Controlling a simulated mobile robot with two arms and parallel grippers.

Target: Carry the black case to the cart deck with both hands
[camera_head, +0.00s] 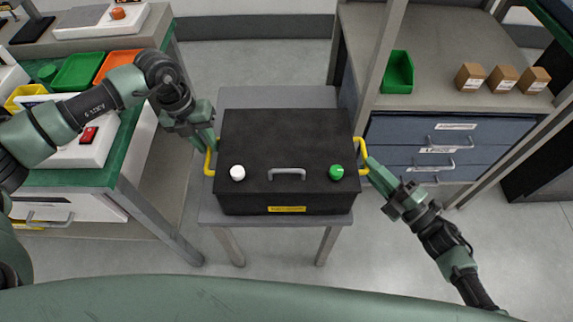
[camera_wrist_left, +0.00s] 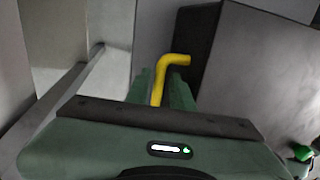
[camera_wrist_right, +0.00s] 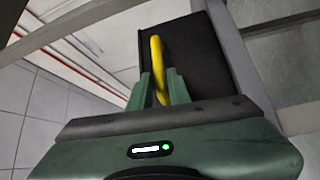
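The black case (camera_head: 285,140) is level over a small grey stand (camera_head: 278,97); whether it touches the top is hard to tell. It has a grey front handle, a white knob, a green knob and a yellow label. Yellow handles stick out at its left side (camera_head: 209,160) and right side (camera_head: 362,155). My left gripper (camera_head: 209,140) is at the left handle, which runs between its fingers in the left wrist view (camera_wrist_left: 158,90). My right gripper (camera_head: 373,168) is at the right handle, between its fingers in the right wrist view (camera_wrist_right: 159,80). Both look shut on the handles.
A green-topped bench (camera_head: 135,125) with coloured bins stands at the left. At the right, a rack (camera_head: 430,100) holds a green bin (camera_head: 397,72) and several small brown boxes (camera_head: 502,79) above blue drawers (camera_head: 440,150). Grey floor (camera_head: 265,60) is clear behind the stand.

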